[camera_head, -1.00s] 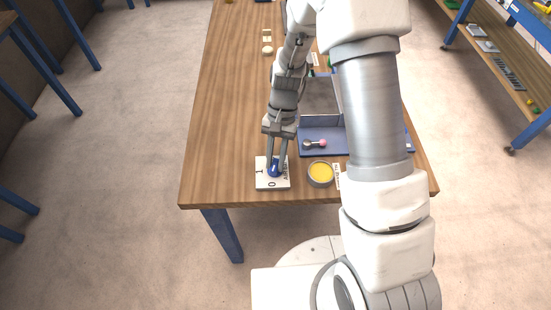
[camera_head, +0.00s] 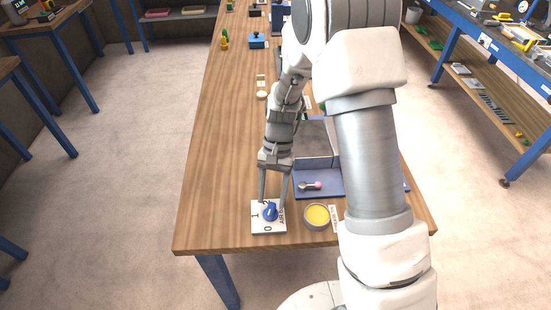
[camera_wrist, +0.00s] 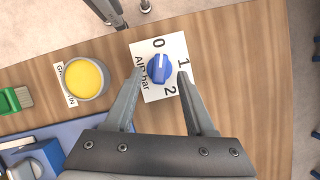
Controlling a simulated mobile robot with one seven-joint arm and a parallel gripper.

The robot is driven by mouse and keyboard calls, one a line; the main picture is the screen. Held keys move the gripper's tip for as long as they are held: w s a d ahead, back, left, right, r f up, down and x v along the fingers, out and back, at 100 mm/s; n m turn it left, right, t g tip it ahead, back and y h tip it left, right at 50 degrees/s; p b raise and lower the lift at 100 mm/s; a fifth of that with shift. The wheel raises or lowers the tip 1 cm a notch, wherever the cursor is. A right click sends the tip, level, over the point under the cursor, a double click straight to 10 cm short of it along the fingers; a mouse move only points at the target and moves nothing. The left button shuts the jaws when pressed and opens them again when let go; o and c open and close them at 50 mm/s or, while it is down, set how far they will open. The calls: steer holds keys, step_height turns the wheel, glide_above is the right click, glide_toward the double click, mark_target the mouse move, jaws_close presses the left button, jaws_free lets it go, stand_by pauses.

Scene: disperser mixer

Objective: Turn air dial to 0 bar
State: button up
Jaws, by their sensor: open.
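The air dial is a blue round knob (camera_wrist: 160,68) on a white plate (camera_head: 259,224) near the table's front edge. The plate carries the numbers 0, 1 and 2. In the wrist view the knob's white mark points up, close to the 0. The knob (camera_head: 270,212) also shows in the head view, the 0 below it. My gripper (camera_wrist: 160,72) is open, with one finger on each side of the knob and gaps to it. In the head view my gripper (camera_head: 273,203) stands just behind and above the knob, holding nothing.
A round grey dish with yellow contents (camera_head: 317,216) stands right of the plate. Behind it a blue tray (camera_head: 318,192) holds a small pink-tipped item. The wooden table (camera_head: 222,150) is clear to the left.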

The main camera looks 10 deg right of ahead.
steer(key=v, duration=1.4)
steer(key=shift+r, duration=0.3)
steer(key=shift+w, duration=0.1)
steer(key=s+d+r+n+t, duration=0.2)
steer(key=s+d+r+t, duration=0.3)
steer(key=s+r, duration=0.55)
steer(key=s+d+r+n+t+h, duration=0.1)
steer(key=s+d+r+n+t, duration=0.1)
steer(key=s, duration=0.6)
steer(key=shift+s+d+r+t+h, duration=0.15)
steer(key=shift+d+r+t+h, duration=0.25)
steer(key=shift+r+t, duration=0.75)
steer(key=shift+d+f+t, duration=0.1)
steer(key=shift+f+t, duration=0.15)
